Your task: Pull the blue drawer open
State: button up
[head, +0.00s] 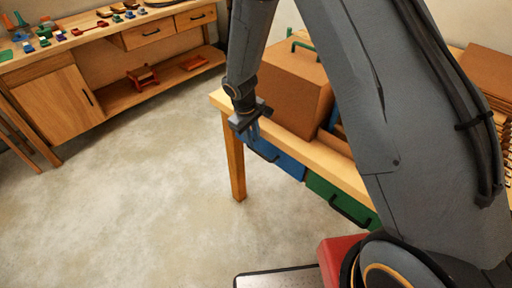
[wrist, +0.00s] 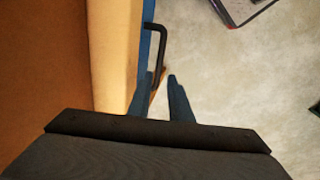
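The blue drawer (head: 287,164) sits under the front edge of a wooden table and looks shut. Its black handle (head: 268,156) is partly hidden by my gripper in the head view. My gripper (head: 254,137) points down just in front of the blue drawer's left part. In the wrist view, the black bar handle (wrist: 160,45) stands out from a narrow blue strip of drawer front. There my gripper (wrist: 160,77) has its two blue fingers apart. The handle's near end reaches the gap between the fingertips; I cannot tell whether either finger touches it.
A green drawer (head: 325,194) with a black handle is to the right of the blue one. A large brown box (head: 290,90) stands on the wooden table (head: 312,152). A workbench (head: 60,95) with tools is at the back left. The floor (head: 130,190) before the drawers is clear.

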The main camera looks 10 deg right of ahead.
aim_at(257, 152)
jog(key=shift+w+d+f+p, duration=0.2)
jog(key=shift+f+p, duration=0.1)
jog(key=shift+f, duration=0.8)
jog(key=shift+w+d+f+p, duration=0.1)
jog(key=shift+d+f+p, duration=0.15)
jog(key=shift+f, duration=0.85)
jog(key=shift+w+d+f+p, duration=0.1)
jog(key=shift+d+f+p, duration=0.15)
jog(key=shift+f, duration=0.85)
grip_shut()
